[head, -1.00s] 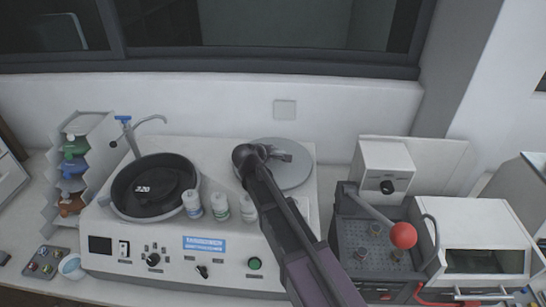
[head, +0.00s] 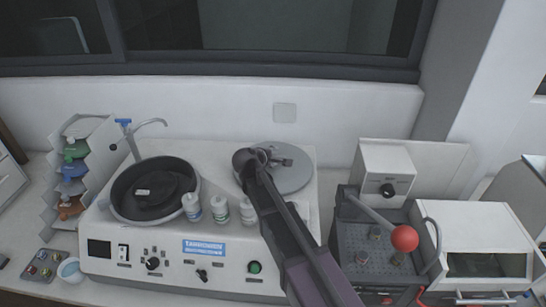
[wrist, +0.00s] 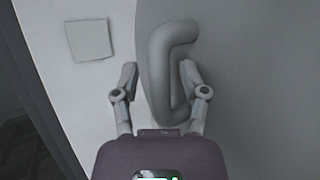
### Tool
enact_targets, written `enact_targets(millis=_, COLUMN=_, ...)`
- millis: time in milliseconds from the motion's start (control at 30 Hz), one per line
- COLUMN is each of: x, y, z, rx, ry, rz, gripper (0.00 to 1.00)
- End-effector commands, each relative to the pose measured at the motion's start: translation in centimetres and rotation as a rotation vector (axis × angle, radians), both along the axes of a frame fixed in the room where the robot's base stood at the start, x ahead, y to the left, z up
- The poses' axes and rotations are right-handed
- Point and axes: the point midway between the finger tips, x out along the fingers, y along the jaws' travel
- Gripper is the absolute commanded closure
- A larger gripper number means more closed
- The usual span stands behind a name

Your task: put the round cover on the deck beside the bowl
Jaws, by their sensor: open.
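The round cover (head: 297,179) is a flat grey disc at the right rear of the white machine deck (head: 225,160). My gripper (head: 284,158) is over it. In the wrist view, the cover's grey bar handle (wrist: 157,45) stands between the two fingers of my gripper (wrist: 158,68). The fingers are open, one on each side, with gaps to the handle visible. The cover's surface (wrist: 245,60) fills the right of that view. The bowl (head: 120,202) is a round black basin on the deck's left, with a dark disc (head: 155,187) inside. My arm hides part of the cover.
Several white bottles (head: 220,208) stand between the bowl and my arm. A tap (head: 148,124) rises behind the bowl. A press with a red-knobbed lever (head: 404,238) stands to the right. The rear deck between bowl and cover is clear.

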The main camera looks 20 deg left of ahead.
Motion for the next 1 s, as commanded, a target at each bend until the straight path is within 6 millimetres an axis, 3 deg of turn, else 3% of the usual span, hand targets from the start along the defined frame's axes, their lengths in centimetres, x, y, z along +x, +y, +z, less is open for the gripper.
enact_targets(millis=367, x=-1.0, y=0.2, z=1.0, rx=0.001, ry=0.000, rz=0.002, gripper=0.42)
enact_targets(millis=1000, x=-8.5, y=1.9, z=5.8, rx=0.001, ry=0.000, rz=0.001, gripper=0.42)
